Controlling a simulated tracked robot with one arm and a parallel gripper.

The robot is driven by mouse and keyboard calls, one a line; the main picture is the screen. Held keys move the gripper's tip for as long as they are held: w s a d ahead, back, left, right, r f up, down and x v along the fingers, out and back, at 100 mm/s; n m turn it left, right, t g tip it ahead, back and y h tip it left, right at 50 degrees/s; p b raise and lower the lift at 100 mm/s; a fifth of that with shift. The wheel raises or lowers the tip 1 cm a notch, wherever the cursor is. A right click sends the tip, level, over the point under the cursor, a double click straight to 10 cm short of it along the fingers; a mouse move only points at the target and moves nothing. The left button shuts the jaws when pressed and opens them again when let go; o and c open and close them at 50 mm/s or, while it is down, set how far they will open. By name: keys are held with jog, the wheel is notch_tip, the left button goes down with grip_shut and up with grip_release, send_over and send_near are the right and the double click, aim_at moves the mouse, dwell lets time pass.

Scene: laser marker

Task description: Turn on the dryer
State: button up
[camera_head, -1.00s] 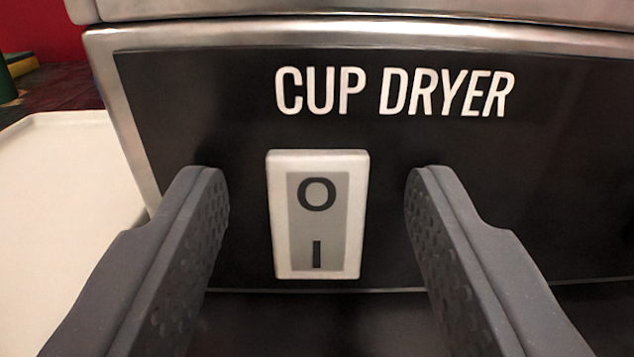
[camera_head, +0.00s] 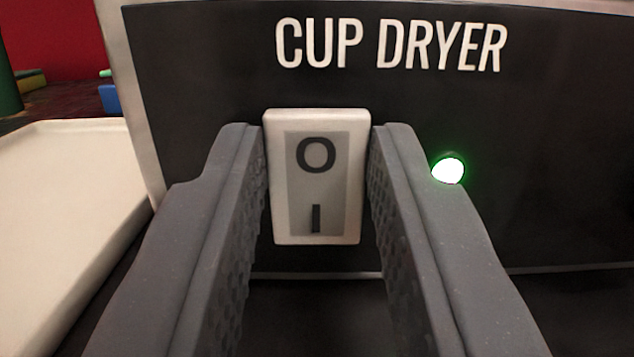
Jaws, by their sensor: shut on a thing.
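The cup dryer (camera_head: 560,150) fills the view with its black front panel, lettered "CUP DRYER" in white. A white-framed rocker switch (camera_head: 317,232) with a grey face, marked O above and I below, sits on the panel under the lettering. My gripper (camera_head: 317,140) is shut on the switch, one finger against its left side and one against its right. A round green light (camera_head: 448,170) glows on the panel just right of the right finger.
A cream tray or surface (camera_head: 60,200) lies to the left of the dryer. Beyond it are a red wall (camera_head: 50,35), a small blue object (camera_head: 109,98) and a green object (camera_head: 8,85) at the left edge.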

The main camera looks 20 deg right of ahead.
jog(key=shift+f+t, duration=0.35)
jog(key=shift+t, duration=0.35)
jog(key=shift+b, duration=0.35)
jog(key=shift+t+h, duration=0.3)
jog(key=o, duration=1)
jog(key=shift+r, duration=0.1)
jog(key=shift+s, duration=0.1)
